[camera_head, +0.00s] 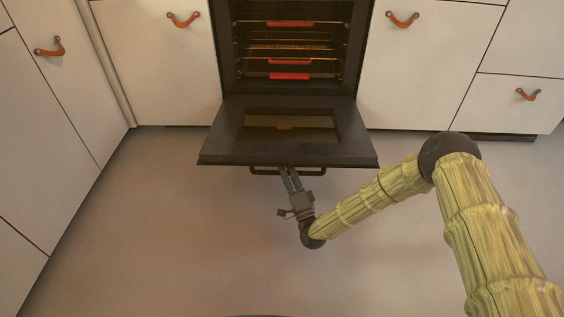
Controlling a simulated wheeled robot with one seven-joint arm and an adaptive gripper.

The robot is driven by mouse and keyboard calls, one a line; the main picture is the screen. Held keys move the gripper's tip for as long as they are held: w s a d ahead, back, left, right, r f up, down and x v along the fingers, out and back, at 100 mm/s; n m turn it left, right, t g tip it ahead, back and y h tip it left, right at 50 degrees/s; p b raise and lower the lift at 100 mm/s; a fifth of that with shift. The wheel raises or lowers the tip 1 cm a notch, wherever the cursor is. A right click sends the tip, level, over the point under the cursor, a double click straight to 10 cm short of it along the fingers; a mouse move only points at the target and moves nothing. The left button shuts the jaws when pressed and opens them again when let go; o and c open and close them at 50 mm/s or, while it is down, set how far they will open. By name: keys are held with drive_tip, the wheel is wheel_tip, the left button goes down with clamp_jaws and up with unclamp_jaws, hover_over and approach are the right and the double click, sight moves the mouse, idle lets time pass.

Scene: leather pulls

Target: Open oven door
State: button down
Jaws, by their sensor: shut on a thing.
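The oven (290,50) stands at the back centre with its inside showing, including racks and red strips. Its dark oven door (225,150) is folded down and looks about level, with a window in its middle. The door handle (262,172) shows below the door's front edge. My gripper (288,174) reaches up from below to the handle at the door's front edge and is shut on it. The fingertips are partly hidden by the door's edge.
White cabinets with leather pulls (183,20) (402,20) flank the oven. More cabinets line the left side, and drawers (520,95) stand at the right. The floor (170,230) in front is clear apart from my arm.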

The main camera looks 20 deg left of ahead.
drive_tip(key=shift+s+a+f, duration=0.1)
drive_tip(key=shift+f, duration=0.9)
drive_tip(key=c, duration=1.4)
unclamp_jaws()
drive_tip(key=v, duration=1.2)
